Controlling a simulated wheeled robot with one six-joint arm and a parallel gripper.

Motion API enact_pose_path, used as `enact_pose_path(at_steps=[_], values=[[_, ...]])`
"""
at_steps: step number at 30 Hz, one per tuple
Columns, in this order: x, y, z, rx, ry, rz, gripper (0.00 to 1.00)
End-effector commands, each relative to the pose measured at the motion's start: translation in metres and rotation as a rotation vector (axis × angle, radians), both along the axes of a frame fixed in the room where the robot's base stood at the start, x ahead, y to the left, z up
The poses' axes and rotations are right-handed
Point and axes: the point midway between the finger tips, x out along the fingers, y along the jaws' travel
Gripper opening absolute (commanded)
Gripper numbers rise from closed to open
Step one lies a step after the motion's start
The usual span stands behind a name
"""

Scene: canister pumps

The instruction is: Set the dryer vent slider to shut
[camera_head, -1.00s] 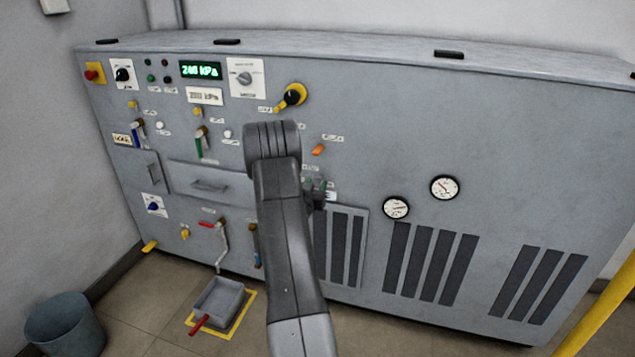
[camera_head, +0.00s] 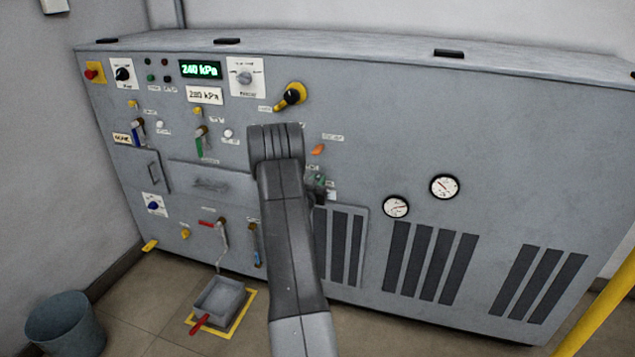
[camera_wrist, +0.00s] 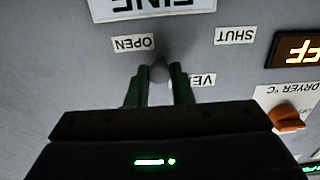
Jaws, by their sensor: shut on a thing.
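The wrist view shows the panel upside down. The dryer vent slider's grey knob (camera_wrist: 158,70) sits between the green fingers of my gripper (camera_wrist: 160,80), which are shut on it. The knob is just right of the OPEN label (camera_wrist: 134,43) and well left of the SHUT label (camera_wrist: 235,35). It is nearer OPEN. A partly covered label (camera_wrist: 202,80) beginning "VE" is beside the right finger. The slider's slot is not clearly visible. In the head view my arm hides the slider.
An orange dryer °C knob (camera_wrist: 287,120) and a lit display (camera_wrist: 298,49) are right of the gripper in the wrist view. A large "FINE" plate (camera_wrist: 150,8) is at its top edge. In the head view a yellow-and-black rotary handle (camera_head: 291,96) sits above my arm.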

Motion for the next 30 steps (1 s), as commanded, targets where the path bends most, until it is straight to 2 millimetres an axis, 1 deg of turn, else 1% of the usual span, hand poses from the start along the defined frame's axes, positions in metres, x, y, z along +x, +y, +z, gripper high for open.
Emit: enact_pose_path(at_steps=[6, 9, 12, 20, 21, 24, 30], values=[[0.014, 0.040, -0.001, 0.002, -0.004, 0.003, 0.00], [0.018, 0.054, 0.000, 0.001, -0.003, 0.003, 0.00], [0.020, 0.059, 0.000, 0.001, 0.000, 0.001, 0.00], [0.020, 0.061, 0.001, 0.001, 0.000, 0.003, 0.00], [0.020, 0.061, 0.001, 0.001, -0.001, 0.004, 0.26], [0.020, 0.061, 0.001, 0.001, -0.001, 0.003, 0.42], [0.020, 0.060, 0.000, 0.001, 0.000, 0.002, 0.42]])
